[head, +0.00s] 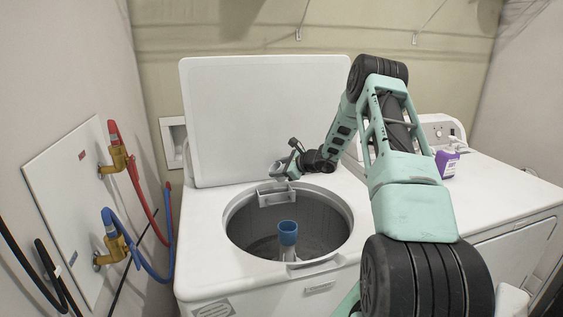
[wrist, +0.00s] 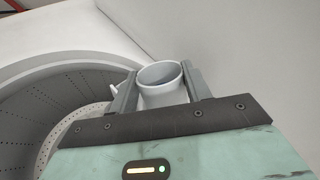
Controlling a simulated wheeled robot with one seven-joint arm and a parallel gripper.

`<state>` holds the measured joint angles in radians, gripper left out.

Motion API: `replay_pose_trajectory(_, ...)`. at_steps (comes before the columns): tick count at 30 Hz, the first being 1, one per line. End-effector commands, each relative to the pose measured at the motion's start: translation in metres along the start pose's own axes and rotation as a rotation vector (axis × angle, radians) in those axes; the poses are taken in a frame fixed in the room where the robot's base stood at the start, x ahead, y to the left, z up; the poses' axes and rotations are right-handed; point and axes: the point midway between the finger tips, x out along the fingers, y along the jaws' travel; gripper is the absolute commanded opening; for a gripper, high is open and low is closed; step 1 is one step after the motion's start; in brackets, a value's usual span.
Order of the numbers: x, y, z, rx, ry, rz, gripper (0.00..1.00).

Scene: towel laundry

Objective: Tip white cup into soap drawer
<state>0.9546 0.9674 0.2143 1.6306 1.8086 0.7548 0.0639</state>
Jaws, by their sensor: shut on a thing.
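The white cup (wrist: 163,95) sits between the two grey fingers of my gripper (wrist: 160,82) in the wrist view. The gripper is shut on it. The cup's open rim faces up in that picture and its handle shows at the left; its contents cannot be made out. In the head view my gripper (head: 280,171) is above the back rim of the washer opening, and the cup is too small to tell there. The soap drawer (head: 276,197) is a light grey box at the back inner rim of the opening, just below the gripper. I see no contact between cup and drawer.
The washer (head: 205,235) has its lid (head: 255,110) raised behind the gripper. A blue-topped agitator (head: 288,232) stands in the drum. A purple bottle (head: 446,163) stands on the right-hand machine. Hoses and taps are on the left wall.

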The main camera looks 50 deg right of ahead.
Motion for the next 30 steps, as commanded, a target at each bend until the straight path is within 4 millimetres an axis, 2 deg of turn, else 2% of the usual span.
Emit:
replay_pose_trajectory(7, 0.018, 0.018, -0.025, -0.283, 0.276, 0.004, 0.23)
replay_pose_trajectory(13, 0.023, 0.023, -0.037, -0.415, 0.410, 0.001, 0.23)
replay_pose_trajectory(30, 0.023, 0.023, -0.034, -0.614, 0.607, 0.000, 0.23)
